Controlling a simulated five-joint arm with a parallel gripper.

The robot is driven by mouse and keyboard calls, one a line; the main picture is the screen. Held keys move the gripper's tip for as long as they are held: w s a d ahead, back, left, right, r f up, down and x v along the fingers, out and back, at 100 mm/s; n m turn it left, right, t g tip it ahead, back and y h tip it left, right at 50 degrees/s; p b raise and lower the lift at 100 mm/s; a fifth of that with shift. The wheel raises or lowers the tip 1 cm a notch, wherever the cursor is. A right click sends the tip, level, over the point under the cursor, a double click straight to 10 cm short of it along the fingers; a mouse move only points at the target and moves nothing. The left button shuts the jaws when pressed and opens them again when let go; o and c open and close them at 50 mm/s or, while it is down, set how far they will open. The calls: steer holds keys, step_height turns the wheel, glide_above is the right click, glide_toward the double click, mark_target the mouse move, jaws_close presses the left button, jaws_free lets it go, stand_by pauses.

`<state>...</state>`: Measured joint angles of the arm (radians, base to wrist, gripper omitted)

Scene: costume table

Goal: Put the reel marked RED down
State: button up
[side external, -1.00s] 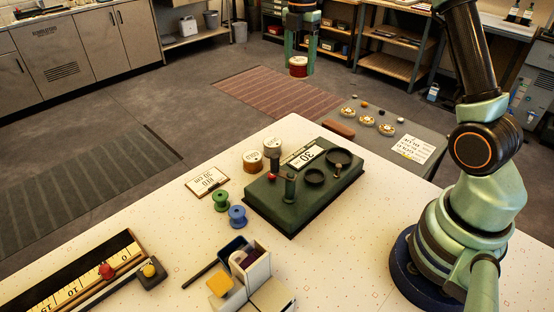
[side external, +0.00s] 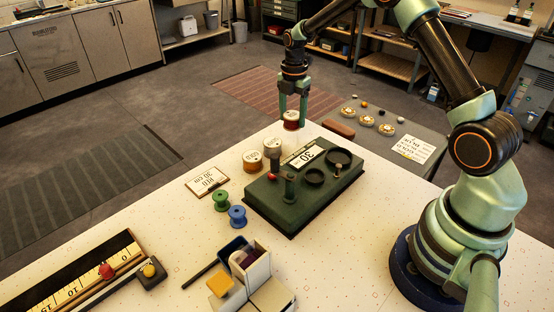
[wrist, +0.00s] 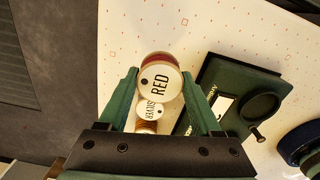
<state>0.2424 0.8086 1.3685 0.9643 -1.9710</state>
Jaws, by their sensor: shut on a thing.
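The reel marked RED (side external: 291,121) is dark red with a white labelled top, and it stands upright at the far corner of the white table (side external: 340,262). My gripper (side external: 292,112) is shut on it from above, one finger on each side. In the wrist view the RED label (wrist: 160,84) faces the camera between the fingertips (wrist: 160,76). I cannot tell whether the reel's underside touches the tabletop.
A reel marked SILVER (side external: 272,148) and an orange-brown reel (side external: 252,162) stand nearer the camera. A dark green stand (side external: 262,203) with posts and round recesses is close by. Green (side external: 221,201) and blue (side external: 237,217) reels stand left of it. Bare tabletop surrounds the held reel.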

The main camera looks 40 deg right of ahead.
mark_target(292, 129)
steer(key=shift+f, duration=2.3)
steer(key=shift+f, duration=0.15)
steer(key=o, duration=1.4)
